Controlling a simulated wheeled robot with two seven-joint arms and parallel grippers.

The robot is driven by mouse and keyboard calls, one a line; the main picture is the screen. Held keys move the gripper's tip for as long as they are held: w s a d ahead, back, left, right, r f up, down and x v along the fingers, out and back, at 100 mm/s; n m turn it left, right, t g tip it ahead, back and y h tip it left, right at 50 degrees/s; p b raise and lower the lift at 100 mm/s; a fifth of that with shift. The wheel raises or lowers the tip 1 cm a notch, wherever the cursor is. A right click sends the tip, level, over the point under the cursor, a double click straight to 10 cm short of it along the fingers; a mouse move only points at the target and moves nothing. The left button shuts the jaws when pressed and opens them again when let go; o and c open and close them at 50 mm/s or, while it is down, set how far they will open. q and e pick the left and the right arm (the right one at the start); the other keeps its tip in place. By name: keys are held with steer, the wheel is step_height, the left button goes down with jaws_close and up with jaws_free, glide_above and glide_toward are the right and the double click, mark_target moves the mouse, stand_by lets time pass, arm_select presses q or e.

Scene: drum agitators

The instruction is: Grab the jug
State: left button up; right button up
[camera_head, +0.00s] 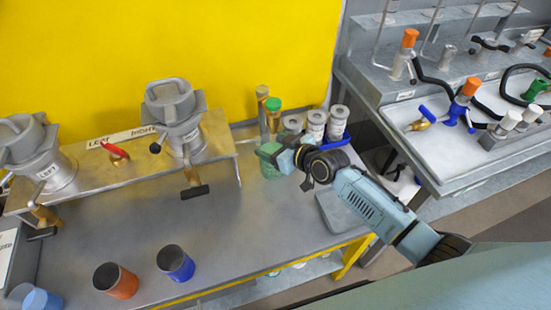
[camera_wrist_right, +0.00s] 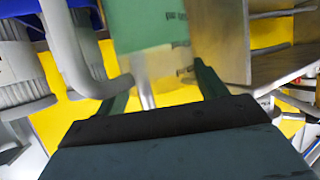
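The jug (camera_head: 270,170) looks like a clear vessel with green in it, standing on the bench towards the back right. My right gripper (camera_head: 272,151) is at its upper part and hides much of it. In the right wrist view the jug (camera_wrist_right: 150,28) shows as a green band with small dark marks and a clear part below. The two dark green fingers of the right gripper (camera_wrist_right: 162,85) stand apart, one at each side of the clear part. I cannot tell whether they touch it. My left gripper is not in view.
White-labelled containers (camera_head: 316,124) stand close behind the jug on the right. A metal stand (camera_head: 120,172) with two grey lidded drums is on the left. An orange cup (camera_head: 116,281) and a blue cup (camera_head: 175,263) stand in front. The bench middle is clear.

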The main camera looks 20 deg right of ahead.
steer(key=c, duration=1)
steer(key=shift+c, duration=0.7)
steer(key=shift+r, duration=0.25)
